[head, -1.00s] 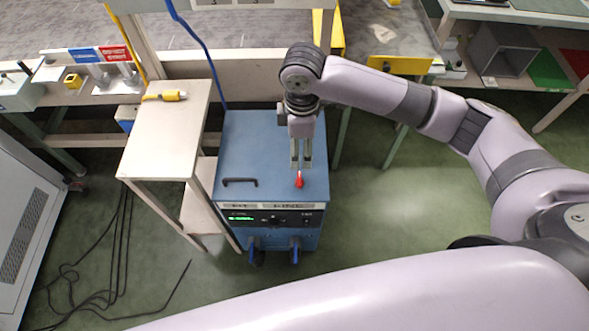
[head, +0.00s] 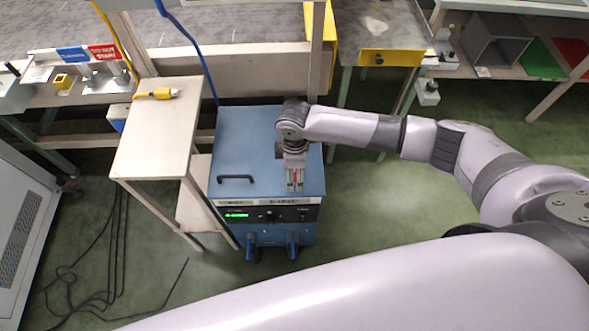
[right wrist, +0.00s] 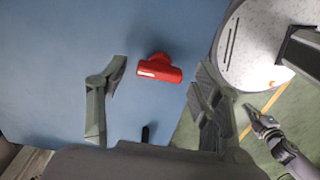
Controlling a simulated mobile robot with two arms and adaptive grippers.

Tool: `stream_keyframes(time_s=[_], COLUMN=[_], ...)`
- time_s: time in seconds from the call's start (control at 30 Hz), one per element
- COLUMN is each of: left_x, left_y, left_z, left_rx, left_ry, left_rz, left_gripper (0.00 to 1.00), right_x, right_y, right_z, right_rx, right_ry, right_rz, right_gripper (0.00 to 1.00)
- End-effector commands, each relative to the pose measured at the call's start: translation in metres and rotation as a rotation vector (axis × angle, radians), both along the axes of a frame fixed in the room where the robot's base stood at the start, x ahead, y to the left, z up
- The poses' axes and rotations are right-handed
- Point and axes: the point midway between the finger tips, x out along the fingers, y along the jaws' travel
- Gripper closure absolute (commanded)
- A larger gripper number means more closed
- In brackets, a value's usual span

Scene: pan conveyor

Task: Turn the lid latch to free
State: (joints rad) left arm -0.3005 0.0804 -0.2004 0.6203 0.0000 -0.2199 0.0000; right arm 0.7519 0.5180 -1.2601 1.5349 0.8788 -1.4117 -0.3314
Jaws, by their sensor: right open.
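The lid latch is a small red handle; in the right wrist view the latch (right wrist: 158,68) stands on the flat blue lid between my two fingers, with clear gaps on both sides. The blue lid (head: 243,140) tops a boxy blue cabinet with a dark front panel. My right gripper (head: 295,185) points down over the right front part of the lid. In the right wrist view my right gripper (right wrist: 161,78) is open, its fingers apart and not touching the latch. In the head view the fingers mostly cover the latch. My left gripper does not show in the head view.
A black handle (head: 237,179) sits on the lid's left front. A beige stand (head: 158,125) with a yellow tool (head: 156,93) on it stands close to the cabinet's left side. Black cables (head: 75,270) lie on the floor at left. Green floor is clear at right.

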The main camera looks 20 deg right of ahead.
Motion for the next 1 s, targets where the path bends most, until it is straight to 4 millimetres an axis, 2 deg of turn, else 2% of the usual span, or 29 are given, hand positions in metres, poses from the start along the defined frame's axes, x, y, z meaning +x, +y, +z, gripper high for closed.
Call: stream_keyframes(time_s=[0.13, 0.83, 1.0], left_x=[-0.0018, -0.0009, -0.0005], left_y=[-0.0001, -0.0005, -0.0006], left_z=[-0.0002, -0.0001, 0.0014], left_rx=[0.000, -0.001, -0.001], left_ry=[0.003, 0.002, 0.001], left_rz=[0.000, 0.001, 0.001], left_gripper=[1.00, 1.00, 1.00], right_x=[-0.0001, -0.0002, -0.0002], right_y=[0.0000, -0.0002, -0.0001], right_z=[0.0001, 0.0004, 0.0009], right_rx=[0.000, -0.001, -0.001], right_ry=[0.000, 0.001, 0.001], right_rz=[0.000, 0.000, -0.005], right_gripper=[0.40, 0.87, 0.88])
